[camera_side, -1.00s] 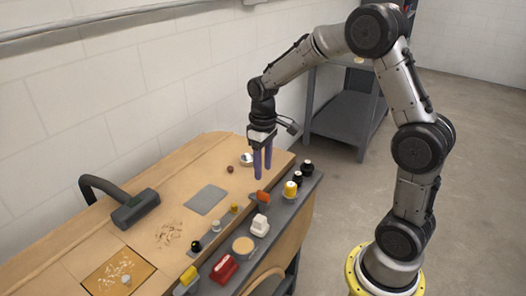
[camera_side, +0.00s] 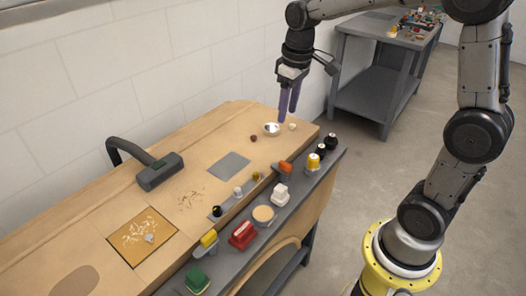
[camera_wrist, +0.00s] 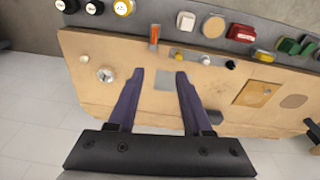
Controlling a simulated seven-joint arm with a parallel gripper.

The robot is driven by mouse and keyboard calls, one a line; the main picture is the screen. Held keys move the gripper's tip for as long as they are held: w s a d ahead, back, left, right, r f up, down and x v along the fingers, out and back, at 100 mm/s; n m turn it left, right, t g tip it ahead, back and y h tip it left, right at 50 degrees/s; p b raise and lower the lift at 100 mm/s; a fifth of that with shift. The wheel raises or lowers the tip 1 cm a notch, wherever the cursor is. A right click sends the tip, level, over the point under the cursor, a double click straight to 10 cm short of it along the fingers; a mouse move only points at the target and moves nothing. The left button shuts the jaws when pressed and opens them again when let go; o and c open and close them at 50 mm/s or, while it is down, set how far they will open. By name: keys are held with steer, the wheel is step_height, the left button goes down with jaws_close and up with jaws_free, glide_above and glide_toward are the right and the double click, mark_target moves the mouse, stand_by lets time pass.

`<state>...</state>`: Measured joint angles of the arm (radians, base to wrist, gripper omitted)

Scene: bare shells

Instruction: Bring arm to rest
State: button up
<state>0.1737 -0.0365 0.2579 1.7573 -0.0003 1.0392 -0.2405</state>
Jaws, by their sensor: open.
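My gripper (camera_side: 288,112) hangs above the far right end of the wooden bench (camera_side: 105,205), fingers pointing down, apart and empty. In the wrist view its two purple fingers (camera_wrist: 160,74) are spread, with only bench between them. Below it in the side view are a small white bowl (camera_side: 271,129), a brown ball (camera_side: 253,138) and a small white piece (camera_side: 292,127). The fingers appear clear of these. The bowl also shows left of the fingers in the wrist view (camera_wrist: 105,75).
A grey ledge (camera_side: 183,275) along the bench front holds a red block (camera_side: 243,235), a white block (camera_side: 281,194) and several knobs. A grey side table (camera_side: 375,97) stands behind. The floor at right is clear.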

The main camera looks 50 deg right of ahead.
steer(key=s+a+r+t, duration=0.2)
steer(key=s+a+r, duration=0.1)
steer(key=s, duration=0.3)
steer(key=s+a+r+t, duration=0.1)
steer(key=s+a+r, duration=0.1)
steer(key=s+r, duration=0.3)
steer(key=s+a+f+t, duration=0.1)
steer(key=s+f, duration=0.5)
steer(key=s, duration=0.2)
steer(key=shift+s+a+m, duration=0.2)
steer(key=shift+s+m, duration=0.2)
